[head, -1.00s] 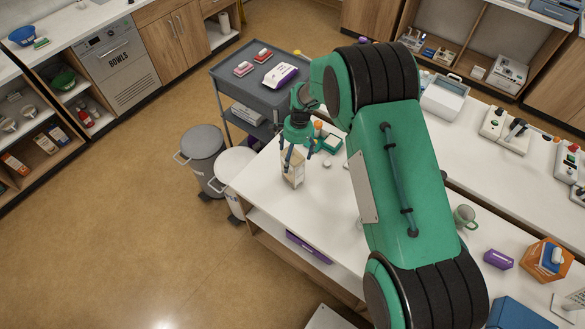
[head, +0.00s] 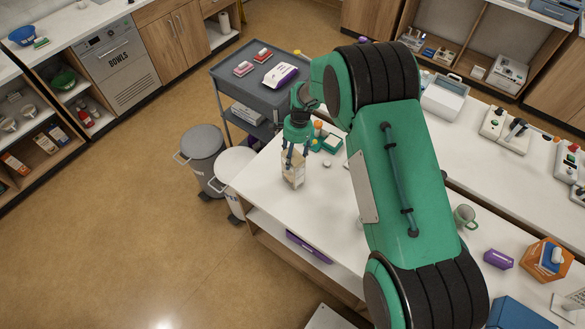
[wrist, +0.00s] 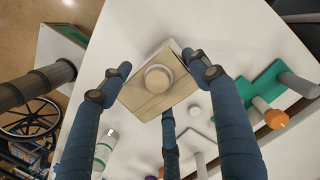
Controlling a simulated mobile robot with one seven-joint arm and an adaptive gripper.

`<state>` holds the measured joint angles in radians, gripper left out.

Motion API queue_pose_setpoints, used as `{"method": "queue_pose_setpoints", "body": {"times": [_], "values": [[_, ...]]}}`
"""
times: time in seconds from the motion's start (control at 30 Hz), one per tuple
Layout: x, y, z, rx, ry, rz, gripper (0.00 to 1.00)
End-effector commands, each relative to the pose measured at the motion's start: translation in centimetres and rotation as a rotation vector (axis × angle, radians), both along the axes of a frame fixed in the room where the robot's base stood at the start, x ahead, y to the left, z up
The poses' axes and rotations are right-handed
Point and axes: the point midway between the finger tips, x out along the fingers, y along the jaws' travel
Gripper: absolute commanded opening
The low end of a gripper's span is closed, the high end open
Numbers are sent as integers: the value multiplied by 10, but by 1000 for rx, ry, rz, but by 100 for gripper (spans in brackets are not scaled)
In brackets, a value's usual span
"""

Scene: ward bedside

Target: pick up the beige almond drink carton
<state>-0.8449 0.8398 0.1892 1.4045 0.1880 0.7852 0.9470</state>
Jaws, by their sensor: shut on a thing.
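The beige almond drink carton (head: 292,170) stands upright on the white table (head: 262,190), near its left end in the head view. In the wrist view I look down on the carton's top (wrist: 158,88) with its round pale cap. My gripper (head: 294,155) is above the carton with its blue fingers reaching down around the carton's upper part. In the wrist view the fingers (wrist: 162,95) flank the carton on both sides, with a third below it. The gripper is shut on the carton. I cannot tell whether its base is clear of the table.
A green holder (wrist: 262,90) with an orange-capped item and a white-and-green bottle (wrist: 105,148) are close to the carton. A small white round thing (head: 327,163) lies nearby. Bins (head: 203,152) and a grey cart (head: 262,85) stand past the table's left end.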

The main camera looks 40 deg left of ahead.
Motion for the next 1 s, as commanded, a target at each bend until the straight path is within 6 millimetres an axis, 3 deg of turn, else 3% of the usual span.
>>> {"method": "queue_pose_setpoints", "body": {"times": [0.47,0.8,1.0], "values": [[-1,0,6,-1,1,0,2],[0,1,38,2,-1,1,1],[-16,-18,38,1,0,0,1]]}}
